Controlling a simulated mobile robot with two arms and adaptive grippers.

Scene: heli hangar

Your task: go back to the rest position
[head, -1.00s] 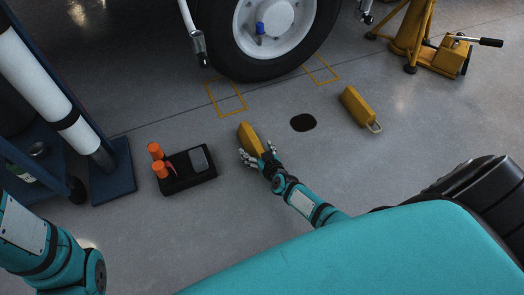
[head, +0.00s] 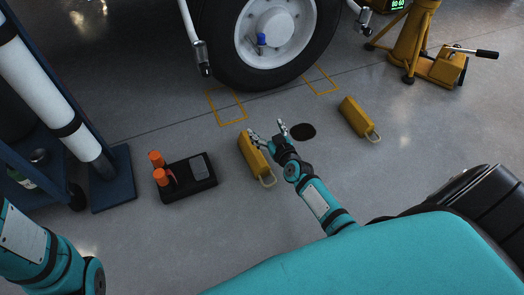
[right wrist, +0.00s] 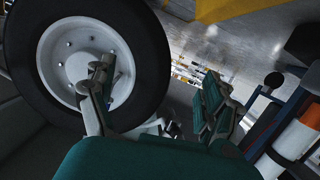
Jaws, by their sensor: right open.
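My right gripper (head: 267,131) is open and empty, its fingers spread. It is beside and partly over the upper right of a yellow wheel chock (head: 254,158) with a loop handle; I cannot tell whether they touch. The chock lies on the floor in front of the tyre (head: 272,78). In the right wrist view the open fingers (right wrist: 160,98) have nothing between them, with the wheel (right wrist: 85,62) behind at left. My left arm shows at the lower left of the head view, but its gripper is out of view.
A second yellow chock (head: 358,119) lies to the right, past a dark round floor spot (head: 303,131). A black tray (head: 203,184) with orange items (head: 158,168) sits left of the first chock. A blue cart (head: 112,186) stands at left, a yellow jack (head: 437,68) at upper right.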

